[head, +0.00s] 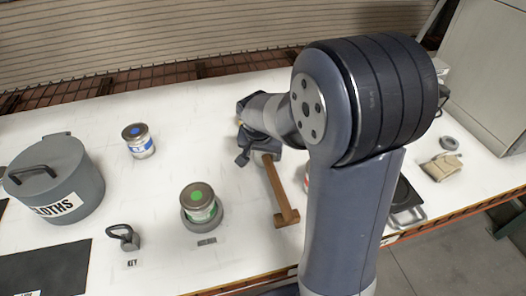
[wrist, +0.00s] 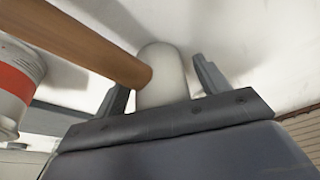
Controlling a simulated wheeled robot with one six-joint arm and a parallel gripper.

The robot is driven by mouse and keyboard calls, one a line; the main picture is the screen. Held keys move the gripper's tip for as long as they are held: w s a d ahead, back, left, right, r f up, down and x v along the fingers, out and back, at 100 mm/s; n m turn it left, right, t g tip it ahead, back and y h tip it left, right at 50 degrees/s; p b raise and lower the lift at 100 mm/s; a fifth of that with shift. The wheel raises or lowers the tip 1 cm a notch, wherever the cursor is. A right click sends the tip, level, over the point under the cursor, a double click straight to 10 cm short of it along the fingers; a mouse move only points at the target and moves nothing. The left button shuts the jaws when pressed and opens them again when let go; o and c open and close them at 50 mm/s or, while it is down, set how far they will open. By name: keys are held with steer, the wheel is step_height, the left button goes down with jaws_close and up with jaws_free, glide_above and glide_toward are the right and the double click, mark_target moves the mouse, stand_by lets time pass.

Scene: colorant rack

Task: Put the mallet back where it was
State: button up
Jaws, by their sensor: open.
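The mallet has a brown wooden handle (head: 274,186) slanting down to a short wooden crosspiece at its near end. The handle (wrist: 85,45) runs off to the upper left there. I cannot tell whether the mallet fully rests on the table.
A CLOTHS pot (head: 58,180) and a KEY-labelled item (head: 125,238) are further left. A red-banded can (wrist: 18,85) is close by. The white table (head: 95,115) is clear at the back.

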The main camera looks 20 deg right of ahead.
steer(key=shift+r, duration=0.1)
steer(key=shift+r, duration=0.2)
steer(key=v, duration=1.1)
steer(key=shift+r, duration=0.35)
steer(key=shift+s+f, duration=0.15)
steer(key=x, duration=1.2)
steer(key=shift+a+f, duration=0.1)
steer(key=shift+f, duration=0.3)
step_height(320, 180, up, 3)
steer(key=shift+f, duration=0.25)
steer(key=shift+r, duration=0.35)
